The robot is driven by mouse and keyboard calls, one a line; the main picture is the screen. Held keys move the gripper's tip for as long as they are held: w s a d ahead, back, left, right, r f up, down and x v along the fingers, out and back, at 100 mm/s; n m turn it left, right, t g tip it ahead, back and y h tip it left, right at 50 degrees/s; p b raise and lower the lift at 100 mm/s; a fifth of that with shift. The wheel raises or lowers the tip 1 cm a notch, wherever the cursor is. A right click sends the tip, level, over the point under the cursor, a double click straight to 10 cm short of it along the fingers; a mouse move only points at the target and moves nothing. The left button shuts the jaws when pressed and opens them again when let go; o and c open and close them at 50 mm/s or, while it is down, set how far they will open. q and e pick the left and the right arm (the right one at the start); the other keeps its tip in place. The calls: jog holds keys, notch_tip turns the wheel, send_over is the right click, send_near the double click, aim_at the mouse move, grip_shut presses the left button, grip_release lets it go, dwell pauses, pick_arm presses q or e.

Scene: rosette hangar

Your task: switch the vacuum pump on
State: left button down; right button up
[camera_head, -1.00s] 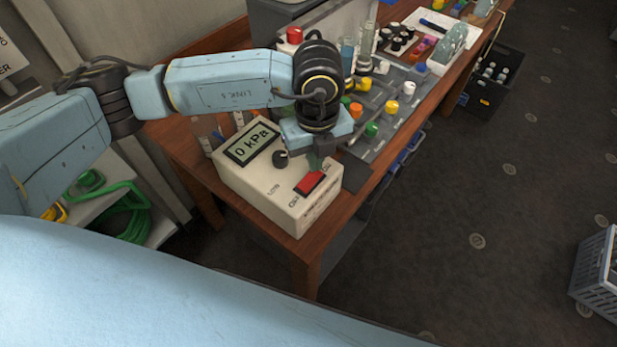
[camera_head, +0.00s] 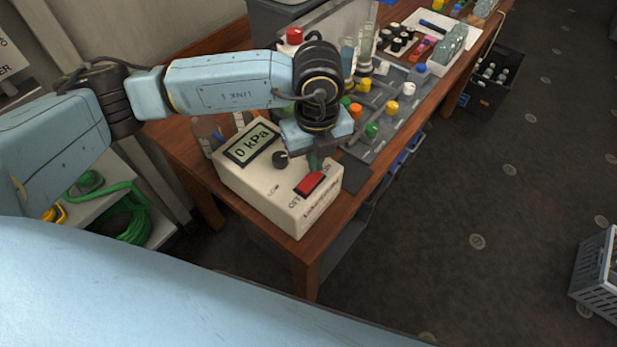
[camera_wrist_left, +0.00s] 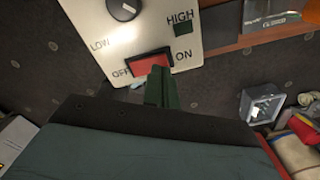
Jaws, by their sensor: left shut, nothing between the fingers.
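The vacuum pump (camera_head: 268,188) is a cream box on the front end of the wooden bench, with a display reading 0 kPa (camera_head: 251,144) and a black knob (camera_head: 281,158). Its red rocker switch (camera_head: 309,184) also shows in the left wrist view (camera_wrist_left: 146,65), between the words OFF and ON. My left gripper (camera_head: 316,165) is shut and empty, its green fingertips (camera_wrist_left: 158,86) at the ON side of the switch. They overlap the switch's edge in the picture; I cannot tell if they touch it. My right gripper is not in view.
Behind the pump, a grey panel (camera_head: 377,143) with coloured knobs and glass tubes stands on the bench (camera_head: 190,160). A shelf with a green hose (camera_head: 128,215) is at the left. A grey crate (camera_head: 594,272) stands on the floor at the right. The floor between is clear.

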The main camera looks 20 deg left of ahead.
pick_arm(q)
jog(key=shift+f+b, duration=0.8)
jog(key=shift+f, duration=0.15)
dwell(1.0)
jog(key=shift+r, duration=0.1)
jog(key=shift+r+p, duration=2.3)
jog(key=shift+r, duration=1.15)
